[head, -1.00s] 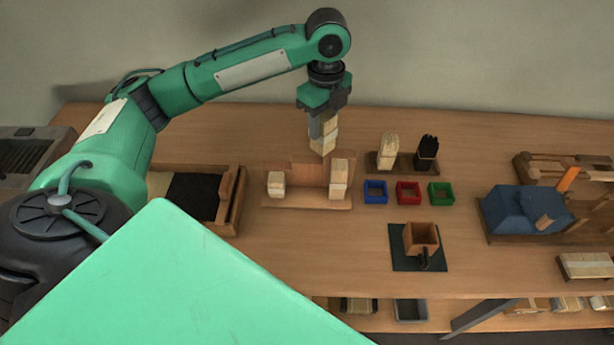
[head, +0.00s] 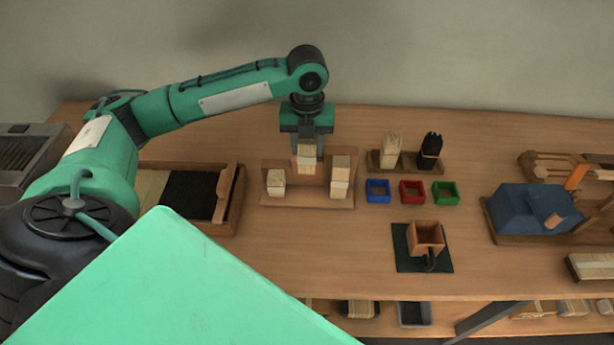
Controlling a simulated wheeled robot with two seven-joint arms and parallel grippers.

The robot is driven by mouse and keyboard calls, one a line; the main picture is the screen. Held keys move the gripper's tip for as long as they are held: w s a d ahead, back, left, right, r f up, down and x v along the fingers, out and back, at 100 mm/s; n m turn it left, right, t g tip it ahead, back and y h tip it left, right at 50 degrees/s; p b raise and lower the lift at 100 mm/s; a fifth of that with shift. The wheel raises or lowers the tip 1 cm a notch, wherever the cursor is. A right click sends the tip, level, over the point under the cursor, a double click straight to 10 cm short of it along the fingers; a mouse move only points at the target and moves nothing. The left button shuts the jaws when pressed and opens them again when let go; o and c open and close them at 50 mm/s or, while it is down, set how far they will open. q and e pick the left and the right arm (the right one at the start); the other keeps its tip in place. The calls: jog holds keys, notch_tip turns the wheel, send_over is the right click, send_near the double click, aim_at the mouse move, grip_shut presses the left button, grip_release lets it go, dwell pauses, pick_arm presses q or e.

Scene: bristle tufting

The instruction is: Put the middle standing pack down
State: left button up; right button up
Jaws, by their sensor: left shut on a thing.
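My left gripper (head: 307,143) points down and is shut on a pale bristle pack (head: 307,160), the middle one. The pack is upright and sits over the middle of the wooden stand (head: 312,199), in front of its back board. Whether its foot touches the stand is unclear. A left pack (head: 276,183) and a right pack (head: 340,174) stand on the same wooden stand, on either side. My right gripper is not in view.
Behind right, a small rack holds a pale pack (head: 392,150) and a black pack (head: 430,150). Blue (head: 377,191), red (head: 412,191) and green (head: 445,193) trays stand to the right. A wooden box (head: 425,238) sits on a dark mat. The front table area is clear.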

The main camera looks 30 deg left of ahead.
pick_arm(q)
notch_tip(320, 180, down, 11)
jog(key=shift+f, duration=0.35)
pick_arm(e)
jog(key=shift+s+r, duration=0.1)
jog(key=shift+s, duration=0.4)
pick_arm(q)
jog(key=shift+p, duration=0.3)
jog(key=o, duration=1)
